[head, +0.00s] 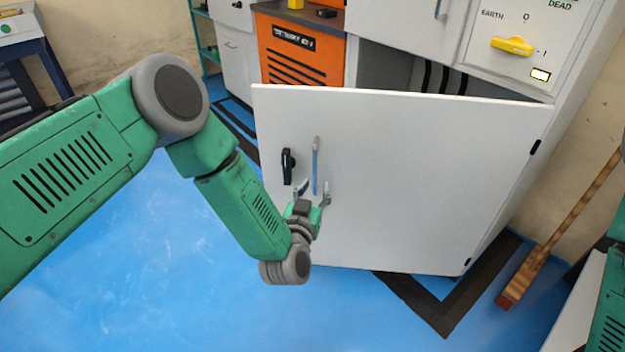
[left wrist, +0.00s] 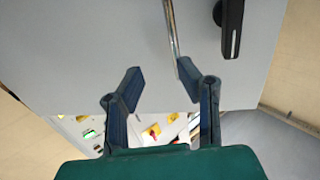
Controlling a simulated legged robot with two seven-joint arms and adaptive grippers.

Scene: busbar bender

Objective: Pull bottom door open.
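The bottom door (head: 420,185) is a white panel standing partly open, hinged at its right edge. It carries a slim upright metal handle (head: 315,165) and a black latch (head: 288,166) to the left of it. In the left wrist view the door (left wrist: 95,45) fills the background, with the handle (left wrist: 172,30) and black latch (left wrist: 231,26) at the top. My left gripper (left wrist: 159,72) is open, its fingers well apart with nothing held. It is at the handle's lower end, close to the right finger; contact cannot be told. My right gripper is out of view.
The dark cabinet interior (head: 388,72) shows above the door. A control panel with a yellow switch (head: 512,46) is at upper right. An orange unit (head: 300,55) stands behind on the left. A wooden pole (head: 565,230) leans at right. Blue floor (head: 160,270) is clear in front.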

